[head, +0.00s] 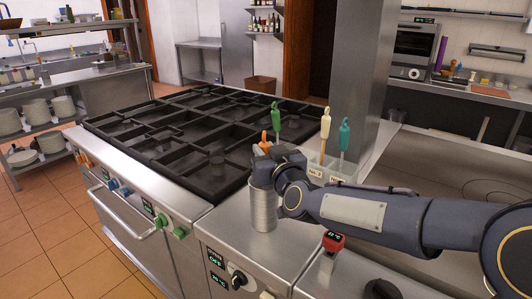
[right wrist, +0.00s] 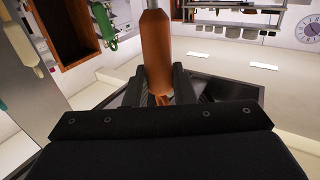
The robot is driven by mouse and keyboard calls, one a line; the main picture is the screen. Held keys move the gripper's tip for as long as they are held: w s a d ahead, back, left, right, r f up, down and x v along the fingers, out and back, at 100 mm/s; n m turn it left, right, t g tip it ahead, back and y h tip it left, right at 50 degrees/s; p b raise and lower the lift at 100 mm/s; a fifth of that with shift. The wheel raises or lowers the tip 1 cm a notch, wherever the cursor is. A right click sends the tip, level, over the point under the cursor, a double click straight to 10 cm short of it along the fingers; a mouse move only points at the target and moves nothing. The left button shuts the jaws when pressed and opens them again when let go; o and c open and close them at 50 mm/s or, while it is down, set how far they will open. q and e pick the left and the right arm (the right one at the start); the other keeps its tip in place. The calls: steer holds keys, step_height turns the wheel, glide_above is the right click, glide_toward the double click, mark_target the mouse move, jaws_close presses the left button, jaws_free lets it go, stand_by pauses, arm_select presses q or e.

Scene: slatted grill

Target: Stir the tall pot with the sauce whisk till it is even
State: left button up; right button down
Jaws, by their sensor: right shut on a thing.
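The tall pot (head: 264,210) is a ribbed silver cylinder standing upright on the steel counter to the right of the stove grates. My right gripper (head: 266,162) is directly above its rim, shut on an orange-handled utensil (head: 264,141). In the right wrist view the orange handle (right wrist: 156,50) stands between the two fingers (right wrist: 158,88). The utensil's working end is hidden by the gripper and pot, so I cannot tell from its shape that it is the sauce whisk. The pot's contents are hidden too. My left gripper is not in view.
Another green handle (head: 276,117) rises behind my gripper. The black stove grates (head: 200,140) are empty. A red-topped block (head: 333,242) sits near the front edge.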

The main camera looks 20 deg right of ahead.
steer(key=shift+r, duration=0.1)
step_height(320, 180, up, 18)
steer(key=p, duration=1.6)
steer(key=shift+p, duration=0.35)
stand_by(0.8)
